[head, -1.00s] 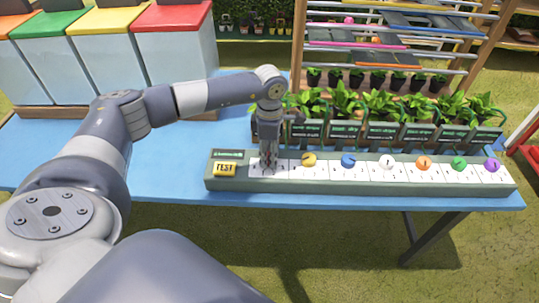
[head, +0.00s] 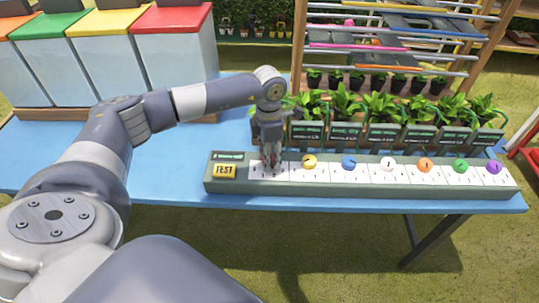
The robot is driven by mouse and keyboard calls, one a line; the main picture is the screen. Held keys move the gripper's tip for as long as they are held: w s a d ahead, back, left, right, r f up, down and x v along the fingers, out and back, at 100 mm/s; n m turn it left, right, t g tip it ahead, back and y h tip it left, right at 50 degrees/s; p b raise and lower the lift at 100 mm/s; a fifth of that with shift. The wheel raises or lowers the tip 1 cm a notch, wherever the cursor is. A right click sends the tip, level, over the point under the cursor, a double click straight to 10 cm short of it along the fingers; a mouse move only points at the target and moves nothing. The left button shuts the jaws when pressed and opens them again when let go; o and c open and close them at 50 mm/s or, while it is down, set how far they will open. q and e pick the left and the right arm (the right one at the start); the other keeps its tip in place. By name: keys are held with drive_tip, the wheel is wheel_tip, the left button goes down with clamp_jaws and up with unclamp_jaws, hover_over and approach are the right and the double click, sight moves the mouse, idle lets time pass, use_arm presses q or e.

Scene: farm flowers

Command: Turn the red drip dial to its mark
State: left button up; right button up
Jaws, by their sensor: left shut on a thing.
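A long grey-green dial panel (head: 400,190) lies along the front of the blue table. A row of round dials sits on its white plates: yellow (head: 309,160), blue (head: 349,161), white (head: 388,163), orange (head: 425,164), green (head: 460,166) and purple (head: 493,167). My left gripper (head: 271,162) points down over the leftmost plate, left of the yellow dial. It is shut on the red dial there, of which only a little red shows between the fingers. The red dial's mark and pointer are hidden or too small to read. My right gripper is not in view.
A yellow TEST button (head: 224,171) is at the panel's left end. Potted plants (head: 380,105) with dark label signs stand close behind the panel. Bins with coloured lids (head: 173,19) stand at the back left. The blue table (head: 170,150) is clear left of the gripper.

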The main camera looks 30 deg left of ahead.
use_arm(q)
drive_tip(key=o, duration=1.1)
drive_tip(key=shift+c, duration=0.2)
wheel_tip(320, 180, up, 12)
drive_tip(key=shift+w, duration=0.15)
drive_tip(key=shift+a, duration=0.1)
